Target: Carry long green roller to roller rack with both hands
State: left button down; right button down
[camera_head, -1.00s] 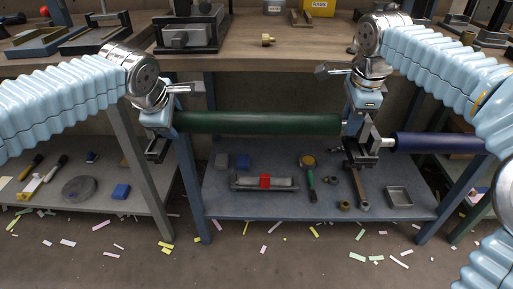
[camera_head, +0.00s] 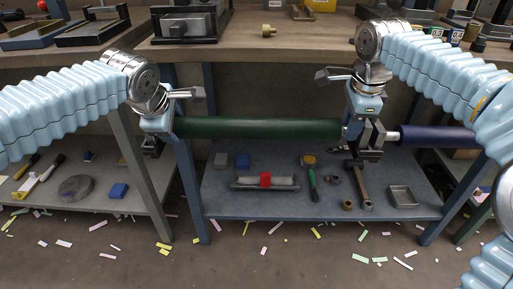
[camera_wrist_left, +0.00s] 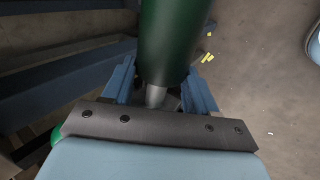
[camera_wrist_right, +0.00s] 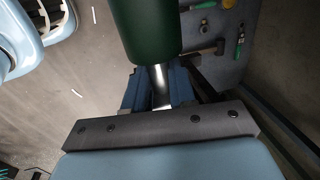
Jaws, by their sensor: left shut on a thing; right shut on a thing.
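The long green roller (camera_head: 260,128) hangs level between my two grippers, in front of the workbench. My left gripper (camera_head: 156,143) is at its left end. In the left wrist view, the left jaws (camera_wrist_left: 158,92) are shut on the grey end shaft, with the green body (camera_wrist_left: 168,40) just beyond. My right gripper (camera_head: 364,147) is at its right end. In the right wrist view, the right jaws (camera_wrist_right: 160,88) are shut on the bright metal shaft below the green body (camera_wrist_right: 147,30). I cannot make out the roller rack for certain.
A blue roller (camera_head: 438,137) lies level to the right of my right gripper. The wooden bench top (camera_head: 270,55) is behind. Paper scraps litter the floor.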

pick_arm(q)
jog(key=shift+f+b, duration=0.5)
jog(key=shift+f, duration=0.15)
pick_arm(e)
jog(key=shift+f, duration=0.65)
pick_arm(q)
jog(key=c, duration=0.6)
grip_release()
jog(key=shift+r, duration=0.1)
pick_arm(e)
jog(key=c, duration=1.2)
grip_release()
jog(key=shift+r, duration=0.1)
pick_arm(q)
jog(key=shift+o, duration=1.4)
pick_arm(e)
jog(key=shift+o, duration=1.3)
pick_arm(q)
jog(key=shift+r, duration=0.1)
pick_arm(e)
jog(key=shift+r, duration=0.25)
pick_arm(q)
jog(key=v, duration=1.2)
pick_arm(e)
notch_tip(320, 180, up, 11)
jog(key=s, duration=0.2)
jog(key=shift+s+r, duration=0.2)
pick_arm(q)
jog(key=shift+d, duration=0.1)
